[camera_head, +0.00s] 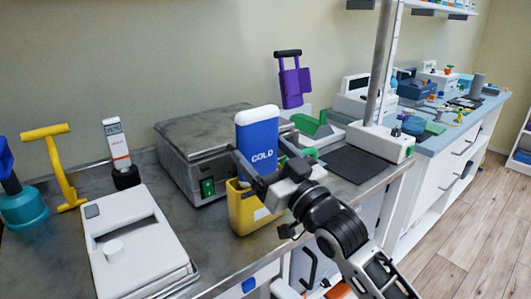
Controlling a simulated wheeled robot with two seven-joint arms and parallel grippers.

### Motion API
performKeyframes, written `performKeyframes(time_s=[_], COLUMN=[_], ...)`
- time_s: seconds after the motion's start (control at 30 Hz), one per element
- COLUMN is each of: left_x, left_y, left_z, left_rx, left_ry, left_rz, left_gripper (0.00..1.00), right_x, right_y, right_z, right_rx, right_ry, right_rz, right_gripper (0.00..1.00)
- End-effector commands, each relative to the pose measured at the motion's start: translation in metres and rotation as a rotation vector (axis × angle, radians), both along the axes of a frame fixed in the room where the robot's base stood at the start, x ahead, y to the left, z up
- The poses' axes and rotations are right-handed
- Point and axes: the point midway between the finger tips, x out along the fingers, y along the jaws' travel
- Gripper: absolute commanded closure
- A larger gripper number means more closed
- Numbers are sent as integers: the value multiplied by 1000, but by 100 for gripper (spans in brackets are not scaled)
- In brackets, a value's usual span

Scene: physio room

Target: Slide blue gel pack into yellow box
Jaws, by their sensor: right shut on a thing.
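The blue gel pack (258,141), with a white top and the word COLD on it, stands upright at the middle of the camera_head view. My right gripper (262,172) is shut on its lower part. The yellow box (246,216) sits on the grey counter directly below the pack. The pack's lower end is hidden by the gripper and the box front, so I cannot tell how far it is inside the box. My left gripper is not in view.
A metal unit with a green switch (207,187) stands behind the box. A white device (132,240) lies at left, near a yellow-handled tool (59,165). A dark pad and metal pole (381,60) stand at right. The counter's front edge is close to the box.

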Motion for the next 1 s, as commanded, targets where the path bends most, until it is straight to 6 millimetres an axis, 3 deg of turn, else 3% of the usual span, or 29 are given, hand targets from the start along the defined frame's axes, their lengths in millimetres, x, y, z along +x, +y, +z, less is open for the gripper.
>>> performKeyframes(time_s=[0.83,0.87,0.9,1.0], left_x=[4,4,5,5], left_y=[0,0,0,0], left_z=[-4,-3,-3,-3], left_rx=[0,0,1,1], left_ry=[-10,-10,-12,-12], left_rz=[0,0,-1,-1], left_gripper=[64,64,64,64], right_x=[0,0,0,0], right_y=[0,0,0,0], right_z=[-11,-10,-10,-11], right_rx=[2,2,2,2], right_ry=[-4,-4,-4,-2], right_rz=[0,0,0,0], right_gripper=[52,15,4,0])
